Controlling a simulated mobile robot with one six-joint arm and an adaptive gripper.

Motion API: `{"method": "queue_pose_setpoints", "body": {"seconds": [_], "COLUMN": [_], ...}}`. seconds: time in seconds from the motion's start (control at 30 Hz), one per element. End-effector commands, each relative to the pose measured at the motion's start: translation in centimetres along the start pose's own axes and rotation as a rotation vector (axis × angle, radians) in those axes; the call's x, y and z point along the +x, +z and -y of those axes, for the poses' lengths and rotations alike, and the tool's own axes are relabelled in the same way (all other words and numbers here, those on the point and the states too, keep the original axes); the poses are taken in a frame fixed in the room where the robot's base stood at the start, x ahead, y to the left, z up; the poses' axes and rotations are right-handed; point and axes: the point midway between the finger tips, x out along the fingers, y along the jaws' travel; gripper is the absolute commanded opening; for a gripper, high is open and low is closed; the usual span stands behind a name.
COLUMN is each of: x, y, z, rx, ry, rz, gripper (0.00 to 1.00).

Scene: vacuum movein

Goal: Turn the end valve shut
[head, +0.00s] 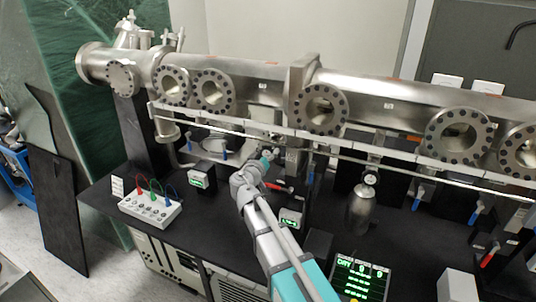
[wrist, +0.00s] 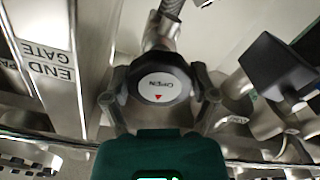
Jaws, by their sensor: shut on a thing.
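The end valve's knob (wrist: 157,86) is in the middle of the wrist view. It is dark, with a round white face that reads OPEN and bears a red triangle near its lower edge. A plate lettered END GATE (wrist: 47,60) is at the left. My gripper (wrist: 160,98) is shut on the knob, one finger against each side. In the head view my gripper (head: 268,158) is just below the metal rail, under the large steel tube (head: 260,88). The knob is too small and hidden there to make out.
A rail (head: 235,124) runs along the tube, above my gripper. A red-handled lever (head: 276,186) is close to my wrist. A box with coloured leads (head: 150,207) and a green-lit display (head: 358,278) are on the black bench (head: 215,225). A dark block (wrist: 278,66) is right of the knob.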

Motion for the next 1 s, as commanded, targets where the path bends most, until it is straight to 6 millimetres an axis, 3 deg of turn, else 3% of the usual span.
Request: {"method": "queue_pose_setpoints", "body": {"seconds": [0.4, 0.9, 0.93, 1.0], "x": [0.03, 0.03, 0.03, 0.03], "y": [0.0, 0.01, 0.01, 0.01], "z": [0.05, 0.05, 0.05, 0.05], "rx": [0.222, 0.248, 0.248, 0.248], "ry": [0.0, 0.0, 0.0, 0.0], "rz": [0.0, 0.001, 0.001, 0.001], "gripper": [0.28, 0.28, 0.79, 0.92]}}
